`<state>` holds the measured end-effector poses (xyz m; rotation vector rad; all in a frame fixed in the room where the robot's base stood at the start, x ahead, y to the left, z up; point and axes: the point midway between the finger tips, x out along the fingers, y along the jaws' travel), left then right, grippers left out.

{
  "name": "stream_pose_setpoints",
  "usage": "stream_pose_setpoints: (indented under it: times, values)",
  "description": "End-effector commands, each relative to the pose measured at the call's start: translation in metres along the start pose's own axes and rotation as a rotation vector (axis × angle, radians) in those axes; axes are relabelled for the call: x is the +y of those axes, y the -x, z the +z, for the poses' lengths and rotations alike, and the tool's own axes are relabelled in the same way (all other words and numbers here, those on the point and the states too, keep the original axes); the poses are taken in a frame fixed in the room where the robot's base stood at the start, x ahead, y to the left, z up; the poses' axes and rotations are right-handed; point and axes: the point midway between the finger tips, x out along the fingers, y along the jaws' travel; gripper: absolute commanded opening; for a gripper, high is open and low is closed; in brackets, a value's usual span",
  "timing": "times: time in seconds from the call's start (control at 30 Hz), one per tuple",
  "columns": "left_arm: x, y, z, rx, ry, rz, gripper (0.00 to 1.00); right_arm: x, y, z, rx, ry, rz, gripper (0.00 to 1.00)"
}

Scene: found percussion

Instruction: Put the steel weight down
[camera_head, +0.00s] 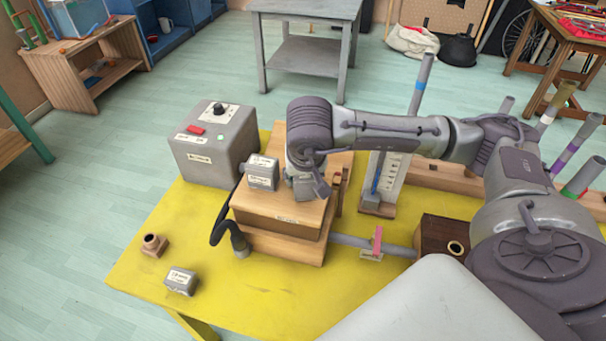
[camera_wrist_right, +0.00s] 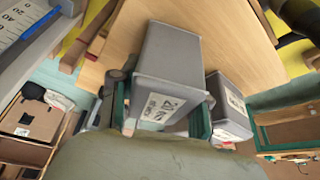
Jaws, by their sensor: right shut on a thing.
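My right gripper (camera_head: 308,188) is over the top of the wooden box (camera_head: 278,208), pointing down. In the right wrist view its fingers (camera_wrist_right: 165,110) are shut on a grey steel weight (camera_wrist_right: 170,55) with a white label. The wooden top lies behind this weight; I cannot tell whether they touch. In the head view the wrist hides most of the held weight. A second labelled grey weight (camera_head: 262,172) sits on the box just left of the gripper, and shows beside the held one in the wrist view (camera_wrist_right: 228,105). My left gripper is out of view.
A third grey weight (camera_head: 181,281) and a small brown fitting (camera_head: 154,245) lie on the yellow table (camera_head: 140,276). A grey control box (camera_head: 208,145) with a red switch stands left of the wooden box. An upright scale (camera_head: 391,178) stands to its right.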

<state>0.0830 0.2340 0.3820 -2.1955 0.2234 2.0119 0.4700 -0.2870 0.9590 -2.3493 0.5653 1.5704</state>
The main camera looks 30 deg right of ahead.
Motion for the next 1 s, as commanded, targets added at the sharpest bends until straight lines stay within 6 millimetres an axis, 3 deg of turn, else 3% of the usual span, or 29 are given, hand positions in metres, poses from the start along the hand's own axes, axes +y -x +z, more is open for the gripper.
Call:
stream_pose_setpoints:
  times: [0.1,0.13,0.27,0.7,1.0]
  values:
    - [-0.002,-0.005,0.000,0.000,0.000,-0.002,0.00,0.000,-0.003,0.001,0.003,-0.001,-0.002,0.00]
    - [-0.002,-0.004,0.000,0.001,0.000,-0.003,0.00,0.000,-0.002,0.001,0.000,0.000,0.000,0.50]
    - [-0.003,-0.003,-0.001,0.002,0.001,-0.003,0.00,0.000,-0.002,0.001,0.000,0.000,0.000,0.71]
    - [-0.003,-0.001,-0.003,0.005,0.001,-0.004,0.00,0.000,0.006,-0.001,0.002,0.000,-0.002,0.71]
    - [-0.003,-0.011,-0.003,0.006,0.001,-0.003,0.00,-0.001,0.067,-0.001,0.006,0.001,-0.005,0.71]
